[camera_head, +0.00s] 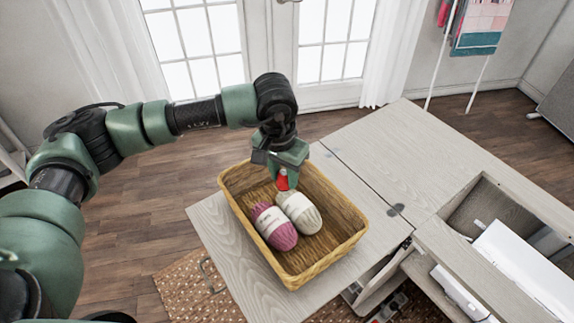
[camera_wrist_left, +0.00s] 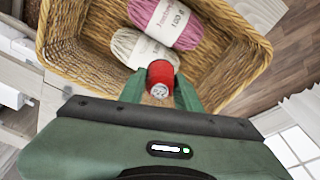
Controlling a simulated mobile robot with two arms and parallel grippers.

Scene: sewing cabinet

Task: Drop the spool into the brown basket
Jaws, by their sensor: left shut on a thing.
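The spool (camera_head: 283,183) is red and sits between the fingertips of my left gripper (camera_head: 286,170), which is shut on it. In the left wrist view the spool (camera_wrist_left: 160,79) shows a pale round end, held between the green fingers of my left gripper (camera_wrist_left: 160,88). The brown basket (camera_head: 335,251) is a woven rectangular tray on the cabinet top. In both views the held spool appears over its inside; the exact height is hard to tell. The basket (camera_wrist_left: 62,62) fills much of the upper left wrist view. My right gripper is not in view.
A pink yarn skein (camera_head: 275,228) and a cream yarn skein (camera_head: 300,211) lie in the basket. The wooden cabinet top (camera_head: 235,262) extends around it. An open compartment with a white machine (camera_head: 520,265) is at the right. Bare tabletop (camera_head: 400,150) lies behind.

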